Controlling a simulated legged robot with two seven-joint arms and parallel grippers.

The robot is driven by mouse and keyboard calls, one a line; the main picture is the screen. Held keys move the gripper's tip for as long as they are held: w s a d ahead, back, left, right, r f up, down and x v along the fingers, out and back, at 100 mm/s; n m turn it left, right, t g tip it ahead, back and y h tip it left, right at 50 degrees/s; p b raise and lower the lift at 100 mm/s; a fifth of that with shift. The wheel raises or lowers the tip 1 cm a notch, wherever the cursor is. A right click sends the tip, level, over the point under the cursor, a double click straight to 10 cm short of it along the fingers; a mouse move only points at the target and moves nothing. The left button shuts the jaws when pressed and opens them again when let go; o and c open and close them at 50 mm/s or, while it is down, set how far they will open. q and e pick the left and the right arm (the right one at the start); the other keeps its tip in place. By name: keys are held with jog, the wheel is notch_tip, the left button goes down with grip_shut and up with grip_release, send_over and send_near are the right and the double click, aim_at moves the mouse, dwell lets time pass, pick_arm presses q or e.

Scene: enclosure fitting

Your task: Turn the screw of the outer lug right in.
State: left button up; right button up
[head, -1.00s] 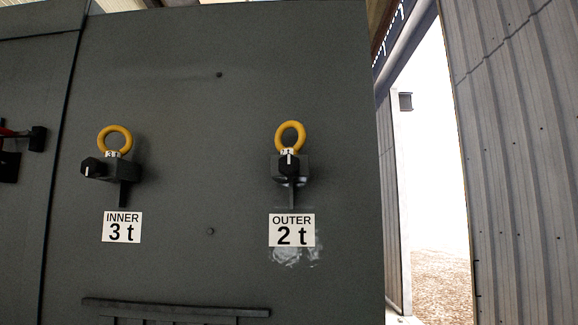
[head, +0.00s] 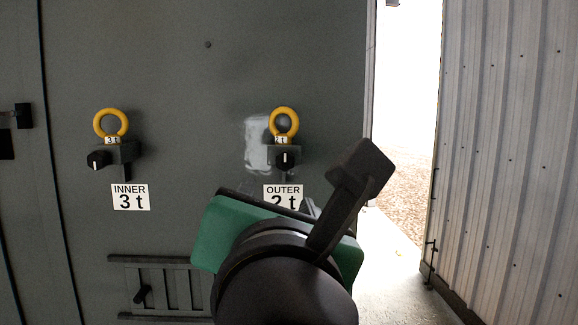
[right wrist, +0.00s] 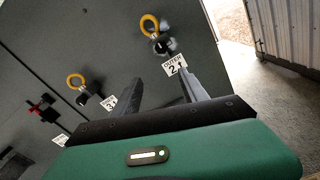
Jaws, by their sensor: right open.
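The outer lug is a yellow ring (head: 284,121) on a dark block, on the grey panel. Its screw has a black knob (head: 285,159) with an upright white mark. The OUTER 2 t label (head: 283,192) is below it, partly covered by my right gripper (head: 225,235). In the right wrist view the outer ring (right wrist: 150,25) is beyond the fingers of my right gripper (right wrist: 160,76). The fingers are apart, empty and short of the lug. My left gripper is out of view.
The inner lug (head: 110,123), with its own black knob (head: 97,160) and INNER 3 t label (head: 130,197), is to the left. A slatted vent (head: 180,262) is low on the panel. A corrugated wall (head: 510,150) and a bright opening are on the right.

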jog(key=d+r, duration=0.2)
jog(key=p, duration=0.3)
send_near(283, 164)
jog(key=w+p, duration=0.1)
jog(key=w, duration=0.1)
jog(key=w+p, duration=0.1)
jog(key=w, duration=0.2)
jog(key=w+a+p, duration=0.1)
jog(key=w+p, duration=0.1)
jog(key=w, duration=0.1)
jog(key=shift+r, duration=0.1)
jog(key=shift+w, duration=0.25)
jog(key=shift+w+d, duration=0.15)
jog(key=shift+d, duration=0.85)
jog(key=c, duration=0.4)
jog(key=shift+c, duration=1.3)
jog(key=shift+a, duration=0.6)
grip_shut()
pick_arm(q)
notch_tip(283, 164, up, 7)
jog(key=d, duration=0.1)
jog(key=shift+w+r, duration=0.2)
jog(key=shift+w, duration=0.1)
